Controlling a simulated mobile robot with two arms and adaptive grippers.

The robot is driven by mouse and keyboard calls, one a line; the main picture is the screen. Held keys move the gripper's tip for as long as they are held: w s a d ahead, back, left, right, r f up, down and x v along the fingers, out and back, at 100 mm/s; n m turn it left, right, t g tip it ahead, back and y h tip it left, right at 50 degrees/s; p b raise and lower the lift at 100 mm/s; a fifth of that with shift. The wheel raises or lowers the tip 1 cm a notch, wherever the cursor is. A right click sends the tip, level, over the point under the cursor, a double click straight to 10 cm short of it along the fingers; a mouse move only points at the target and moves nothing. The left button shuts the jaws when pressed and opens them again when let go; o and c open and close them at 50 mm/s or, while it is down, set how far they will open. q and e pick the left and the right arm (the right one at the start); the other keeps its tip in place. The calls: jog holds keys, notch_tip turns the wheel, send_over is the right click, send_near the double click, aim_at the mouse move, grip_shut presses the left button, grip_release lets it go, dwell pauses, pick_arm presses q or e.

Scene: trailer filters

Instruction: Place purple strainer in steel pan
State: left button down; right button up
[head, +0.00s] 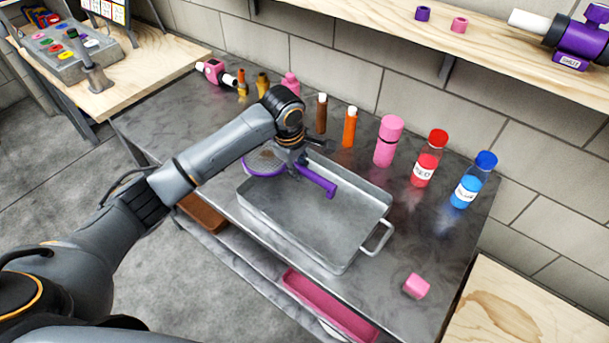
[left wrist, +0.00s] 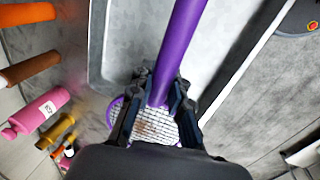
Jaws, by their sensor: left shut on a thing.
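The purple strainer (head: 318,181) has a purple handle and a round mesh bowl with a purple rim. My left gripper (head: 296,170) is shut on its handle, near the bowl. In the left wrist view the handle (left wrist: 181,45) runs up between the fingers (left wrist: 158,100), and the mesh (left wrist: 154,124) shows below them. The steel pan (head: 274,220) is a rectangular tray with a side handle, on the dark counter. In the head view the strainer's handle is over the pan, while the bowl is beyond its left rim. My right gripper is out of view.
Bottles stand behind the pan: a brown one (head: 321,114), an orange one (head: 349,128), a pink one (head: 387,141), a red one (head: 428,160) and a blue one (head: 472,182). A pink block (head: 416,286) lies right of the pan. The pan's interior looks empty.

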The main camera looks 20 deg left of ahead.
pick_arm(q)
jog(key=shift+w+d+f, duration=0.1)
jog(key=shift+w+f, duration=0.15)
jog(key=shift+f, duration=0.6)
jog(key=shift+w+d+f, duration=0.15)
jog(key=shift+w+f, duration=0.15)
jog(key=shift+f, duration=0.6)
jog(key=shift+w+d+f, duration=0.1)
jog(key=shift+w+f, duration=0.15)
jog(key=shift+f, duration=0.6)
jog(key=shift+f, duration=0.1)
jog(key=shift+f+p, duration=0.25)
jog(key=shift+p, duration=0.05)
jog(key=c, duration=1.3)
grip_release()
jog(key=shift+o, duration=0.2)
jog(key=r, duration=0.4)
jog(key=s+r, duration=0.1)
jog(key=r, duration=0.3)
jog(key=s+r+b, duration=0.1)
jog(key=r, duration=0.3)
jog(key=shift+s+a+r, duration=0.15)
jog(key=shift+a+r, duration=0.1)
jog(key=shift+a, duration=0.1)
jog(key=shift+f, duration=0.1)
